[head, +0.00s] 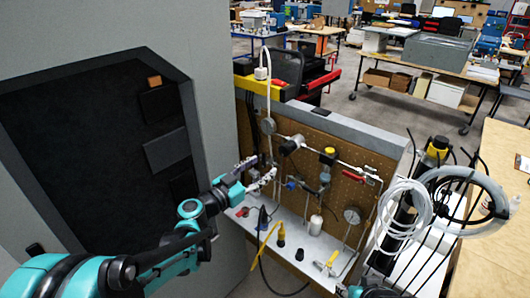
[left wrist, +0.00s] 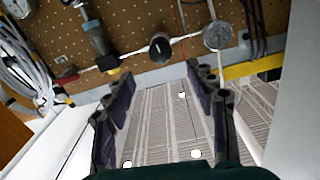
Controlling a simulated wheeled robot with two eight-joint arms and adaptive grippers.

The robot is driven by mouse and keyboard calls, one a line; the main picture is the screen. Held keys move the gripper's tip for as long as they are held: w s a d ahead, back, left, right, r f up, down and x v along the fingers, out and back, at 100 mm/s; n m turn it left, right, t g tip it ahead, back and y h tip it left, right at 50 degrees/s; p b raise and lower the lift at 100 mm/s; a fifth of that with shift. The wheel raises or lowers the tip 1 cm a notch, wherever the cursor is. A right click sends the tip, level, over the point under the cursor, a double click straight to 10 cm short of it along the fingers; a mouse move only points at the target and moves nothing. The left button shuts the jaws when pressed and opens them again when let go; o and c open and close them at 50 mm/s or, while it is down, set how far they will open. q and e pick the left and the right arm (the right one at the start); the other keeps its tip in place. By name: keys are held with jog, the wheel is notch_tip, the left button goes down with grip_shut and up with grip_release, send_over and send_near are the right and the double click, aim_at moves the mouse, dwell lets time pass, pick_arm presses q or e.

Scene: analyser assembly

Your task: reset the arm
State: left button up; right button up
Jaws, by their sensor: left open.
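My left arm comes in from the left in the head view, teal and black. My left gripper (head: 262,172) is in front of the pegboard panel (head: 345,193), near its left side. In the left wrist view, my left gripper (left wrist: 160,76) has its two dark fingers spread wide, with nothing between them. The pegboard panel (left wrist: 135,28) with its pipes and gauge fills the upper part of that view. I cannot tell from the head view how far the fingertips are from the fittings.
A dark-panelled grey cabinet (head: 218,60) stands close on the left. A white shelf (head: 318,240) below the panel holds small black and yellow items. Coiled hoses (head: 405,215) and a wooden table (head: 497,240) are on the right. Workbenches stand behind.

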pick_arm(q)
jog(key=shift+s, duration=0.1)
jog(key=s+d+f+n+g+y+b, duration=0.1)
jog(key=s+f+g+y, duration=0.15)
jog(key=s, duration=0.45)
jog(key=s+f+n+g+y, duration=0.1)
jog(key=s+f+g, duration=0.15)
jog(key=s, duration=0.45)
jog(key=s+a+f+n+g+y, duration=0.1)
jog(key=s+a+f+n+y, duration=0.2)
jog(key=s, duration=0.4)
jog(key=s+a+f+n+g+y, duration=0.1)
jog(key=s+a+f+n+y, duration=0.2)
jog(key=s+a+f, duration=0.3)
jog(key=shift+s+a+g+y+b, duration=0.35)
jog(key=shift+s+a+y, duration=0.2)
jog(key=shift+s+a, duration=0.45)
jog(key=shift+w, duration=0.1)
dwell(0.8)
